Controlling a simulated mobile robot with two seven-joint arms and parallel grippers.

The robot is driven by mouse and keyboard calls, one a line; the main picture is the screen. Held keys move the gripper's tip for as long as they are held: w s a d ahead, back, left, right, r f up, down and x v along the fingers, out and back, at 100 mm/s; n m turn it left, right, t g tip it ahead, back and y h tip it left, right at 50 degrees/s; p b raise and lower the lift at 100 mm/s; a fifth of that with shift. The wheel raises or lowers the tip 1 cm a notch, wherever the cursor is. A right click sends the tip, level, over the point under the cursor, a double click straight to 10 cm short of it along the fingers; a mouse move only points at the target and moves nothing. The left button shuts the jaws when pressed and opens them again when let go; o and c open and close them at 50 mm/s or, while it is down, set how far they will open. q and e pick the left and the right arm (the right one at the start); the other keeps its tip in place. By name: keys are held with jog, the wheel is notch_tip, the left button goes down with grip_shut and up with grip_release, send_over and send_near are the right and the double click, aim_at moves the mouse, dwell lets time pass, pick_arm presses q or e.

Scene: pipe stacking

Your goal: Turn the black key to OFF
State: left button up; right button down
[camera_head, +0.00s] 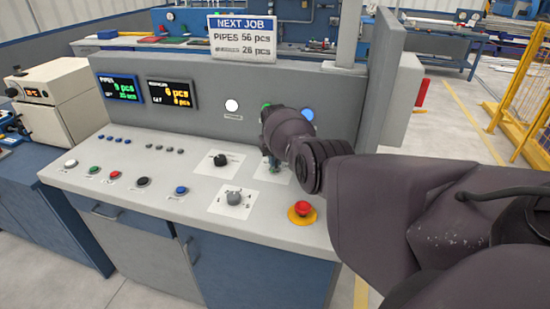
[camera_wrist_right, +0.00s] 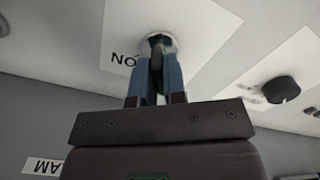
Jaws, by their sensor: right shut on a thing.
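The black key (camera_wrist_right: 156,62) sits in a round lock on a white plate of the console in the right wrist view. My right gripper (camera_wrist_right: 153,78), with blue fingers, is shut on the key. The letters of ON show upside down beside the lock; any OFF mark is hidden. In the head view my right gripper (camera_head: 270,163) reaches down to the white plate (camera_head: 283,176), and my wrist hides the key. The key's exact turn angle cannot be told. My left gripper is not in view.
A black rotary knob (camera_head: 220,160) and a grey rotary knob (camera_head: 233,197) stand on plates left of my gripper. A red emergency button (camera_head: 302,208) stands in front, close to my arm. The upright grey panel (camera_head: 215,105) with displays rises behind.

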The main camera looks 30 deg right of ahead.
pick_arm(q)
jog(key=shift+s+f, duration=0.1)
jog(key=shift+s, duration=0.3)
pick_arm(e)
jog(key=shift+r+n, duration=0.1)
jog(key=shift+n, duration=1)
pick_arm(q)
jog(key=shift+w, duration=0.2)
pick_arm(e)
jog(key=c, duration=1.2)
grip_release()
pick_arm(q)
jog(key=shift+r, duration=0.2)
pick_arm(e)
jog(key=shift+r+p, duration=0.2)
jog(key=shift+p, duration=0.15)
notch_tip(320, 180, up, 4)
jog(key=shift+f+p, duration=0.25)
jog(key=shift+p, duration=0.6)
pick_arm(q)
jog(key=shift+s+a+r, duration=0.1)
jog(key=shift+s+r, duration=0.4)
pick_arm(e)
notch_tip(320, 180, up, 7)
jog(key=shift+f, duration=0.1)
